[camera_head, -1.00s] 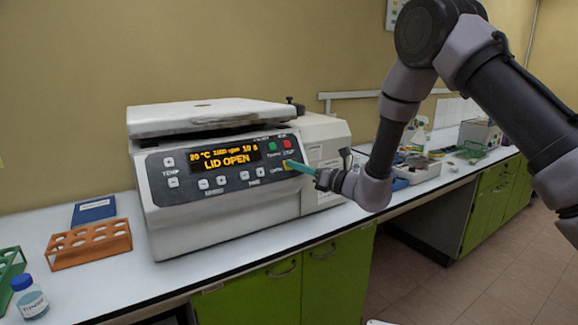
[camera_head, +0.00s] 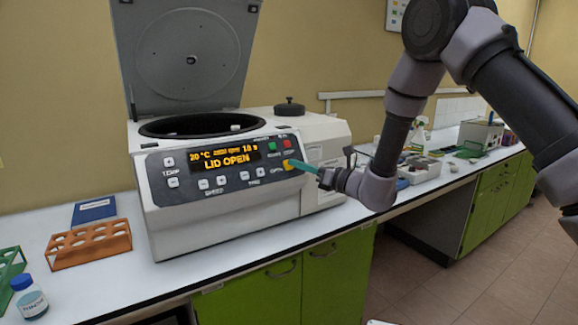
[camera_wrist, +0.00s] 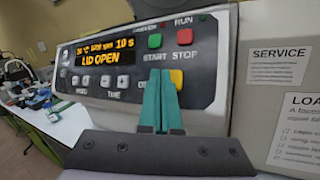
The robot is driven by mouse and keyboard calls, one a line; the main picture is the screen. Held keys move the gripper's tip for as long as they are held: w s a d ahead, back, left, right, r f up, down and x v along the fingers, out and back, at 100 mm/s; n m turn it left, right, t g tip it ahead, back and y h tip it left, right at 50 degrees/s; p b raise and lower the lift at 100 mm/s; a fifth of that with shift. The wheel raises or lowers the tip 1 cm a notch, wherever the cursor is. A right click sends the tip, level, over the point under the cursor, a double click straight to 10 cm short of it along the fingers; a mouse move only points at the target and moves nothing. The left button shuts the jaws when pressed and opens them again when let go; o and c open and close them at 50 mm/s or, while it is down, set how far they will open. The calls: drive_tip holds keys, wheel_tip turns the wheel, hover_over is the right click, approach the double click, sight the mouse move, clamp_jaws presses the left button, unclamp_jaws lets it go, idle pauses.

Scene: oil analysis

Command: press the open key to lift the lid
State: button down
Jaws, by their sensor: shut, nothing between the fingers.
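The white centrifuge (camera_head: 225,205) stands on the bench with its grey lid (camera_head: 185,55) raised upright, showing the round dark-rimmed chamber (camera_head: 200,125). Its display (camera_head: 225,155) reads LID OPEN, also legible in the wrist view (camera_wrist: 98,57). The yellow open key (camera_head: 288,165) is at the panel's lower right; in the wrist view the key (camera_wrist: 177,79) shows partly behind my fingers. My gripper (camera_head: 294,163) is shut and empty, its teal fingertips at or just in front of the key. I cannot tell whether they touch it.
An orange tube rack (camera_head: 90,247), a blue box (camera_head: 94,211), a green rack (camera_head: 10,268) and a blue-capped bottle (camera_head: 29,298) stand left of the centrifuge. A black knob (camera_head: 289,108) sits on the casing behind. More lab items fill the bench at the right.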

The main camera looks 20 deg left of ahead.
drive_tip(key=shift+s+d+r, duration=1.35)
drive_tip(key=shift+s+d, duration=0.05)
drive_tip(key=shift+d, duration=0.2)
drive_tip(key=shift+r, duration=0.1)
